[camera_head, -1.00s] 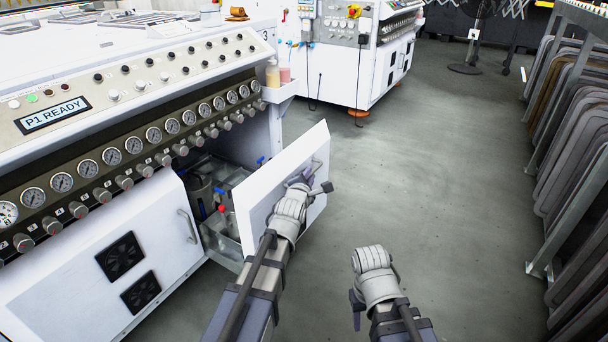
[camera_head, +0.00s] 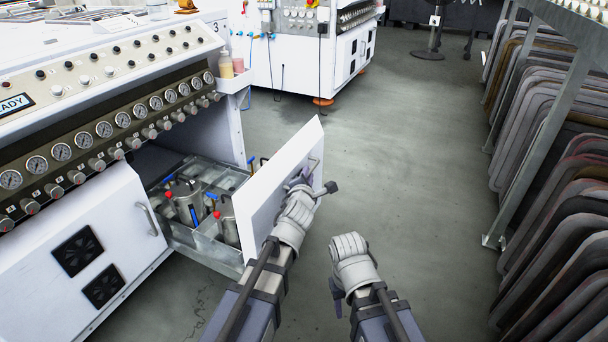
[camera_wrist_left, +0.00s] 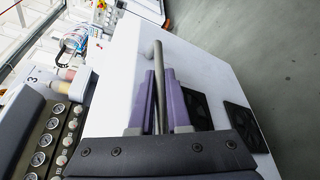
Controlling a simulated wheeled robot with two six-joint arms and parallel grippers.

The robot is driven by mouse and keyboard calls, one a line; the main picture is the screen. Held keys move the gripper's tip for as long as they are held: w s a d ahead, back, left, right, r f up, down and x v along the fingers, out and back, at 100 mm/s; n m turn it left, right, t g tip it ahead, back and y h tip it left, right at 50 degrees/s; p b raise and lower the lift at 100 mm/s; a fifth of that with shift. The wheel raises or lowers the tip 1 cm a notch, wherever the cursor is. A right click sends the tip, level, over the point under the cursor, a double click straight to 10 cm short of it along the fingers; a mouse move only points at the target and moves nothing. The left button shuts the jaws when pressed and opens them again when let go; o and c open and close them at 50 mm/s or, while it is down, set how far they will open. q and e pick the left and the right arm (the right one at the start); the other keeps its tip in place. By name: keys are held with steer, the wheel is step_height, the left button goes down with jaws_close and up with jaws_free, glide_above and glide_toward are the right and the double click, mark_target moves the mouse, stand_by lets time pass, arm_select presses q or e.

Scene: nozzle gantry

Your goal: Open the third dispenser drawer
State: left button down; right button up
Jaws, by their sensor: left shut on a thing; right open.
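The dispenser drawer is pulled out from the white machine, with its white front panel (camera_head: 272,192) standing clear of the cabinet. Inside the drawer's tray (camera_head: 222,252) are metal pots (camera_head: 186,201) with red and blue fittings. My left gripper (camera_head: 312,187) is at the panel's outer face, shut on the drawer handle. In the left wrist view its purple fingers (camera_wrist_left: 159,103) close on either side of the grey bar handle (camera_wrist_left: 159,70). My right gripper (camera_head: 338,290) is open and empty, low over the floor to the right of the drawer; its fingertips are partly hidden.
A white panel with a handle and two black vents (camera_head: 78,251) is left of the drawer. A row of gauges (camera_head: 104,130) runs above. Grey racked panels (camera_head: 560,200) line the right side. A second white machine (camera_head: 305,55) stands behind. The floor between is clear.

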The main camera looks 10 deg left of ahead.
arm_select(q)
steer(key=c, duration=0.9)
jaws_free()
steer(key=shift+r, duration=0.15)
step_height(320, 180, up, 10)
steer(key=p, duration=1)
steer(key=shift+f, duration=0.2)
